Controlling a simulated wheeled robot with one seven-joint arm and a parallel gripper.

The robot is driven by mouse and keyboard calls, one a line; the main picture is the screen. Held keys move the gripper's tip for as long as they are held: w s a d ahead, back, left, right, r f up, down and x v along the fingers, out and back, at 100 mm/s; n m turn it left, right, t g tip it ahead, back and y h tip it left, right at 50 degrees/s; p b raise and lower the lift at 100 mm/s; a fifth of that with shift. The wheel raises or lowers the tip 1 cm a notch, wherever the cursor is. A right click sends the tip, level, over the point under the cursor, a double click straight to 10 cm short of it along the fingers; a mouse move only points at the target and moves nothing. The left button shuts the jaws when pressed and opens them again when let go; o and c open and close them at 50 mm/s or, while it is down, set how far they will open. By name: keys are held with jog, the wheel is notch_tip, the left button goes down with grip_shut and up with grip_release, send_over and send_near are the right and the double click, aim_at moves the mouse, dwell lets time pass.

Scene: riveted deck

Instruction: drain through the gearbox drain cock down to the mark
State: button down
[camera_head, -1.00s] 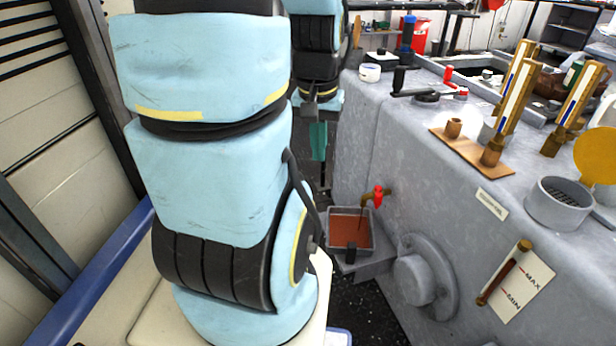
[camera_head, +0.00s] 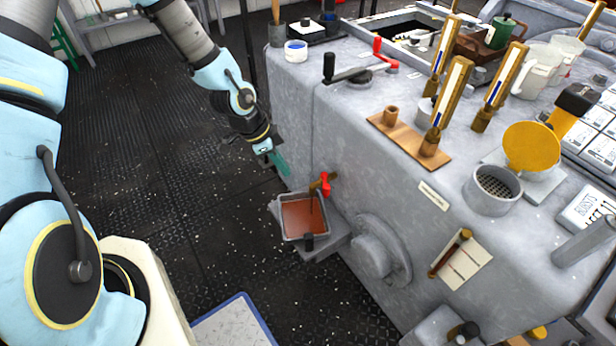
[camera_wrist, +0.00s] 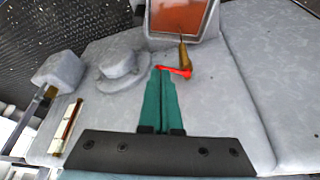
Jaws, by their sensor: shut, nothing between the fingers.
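The drain cock (camera_head: 331,178) juts from the gearbox side, with a red handle (camera_head: 324,184). In the wrist view the handle (camera_wrist: 176,71) lies across the brass spout (camera_wrist: 183,55). A thin brown line like an oil stream runs from the spout to a grey tray (camera_head: 284,229) holding red-brown oil (camera_head: 300,215). The sight glass (camera_head: 449,254) stands on a MAX/MIN card; its tube looks reddish brown, and its level is too small to read. My gripper (camera_head: 283,167), with green fingers, is shut and empty, left of the handle and apart from it. Its tips (camera_wrist: 163,70) show in the wrist view.
The grey gearbox (camera_head: 345,130) fills the right. A round boss (camera_head: 375,255) protrudes between tray and sight glass. The dark floor (camera_head: 190,200) left of the tray is clear.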

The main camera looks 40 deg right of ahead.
aim_at(324, 191)
jog(key=s+d+f+p, duration=0.1)
jog(key=s+d+f, duration=0.2)
jog(key=d+f, duration=0.4)
jog(key=shift+s+f, duration=0.35)
jog(key=shift+f, duration=0.8)
jog(key=shift+s+d+n, duration=0.35)
jog(key=shift+s+n, duration=0.05)
jog(key=shift+n, duration=0.1)
jog(key=shift+s+d+n+t+b, duration=0.4)
jog(key=shift+s+d+n+b, duration=0.1)
jog(key=shift+n, duration=0.3)
jog(key=shift+s+d+n+t+h+b, duration=0.15)
jog(key=shift+s+d+n+t+b, duration=0.1)
jog(key=shift+s+d+n+b, duration=0.35)
jog(key=shift+s+d+n+t+h+b, duration=0.15)
jog(key=shift+s+d+n+t, duration=0.1)
jog(key=shift+d+n, duration=0.5)
jog(key=shift+a, duration=0.1)
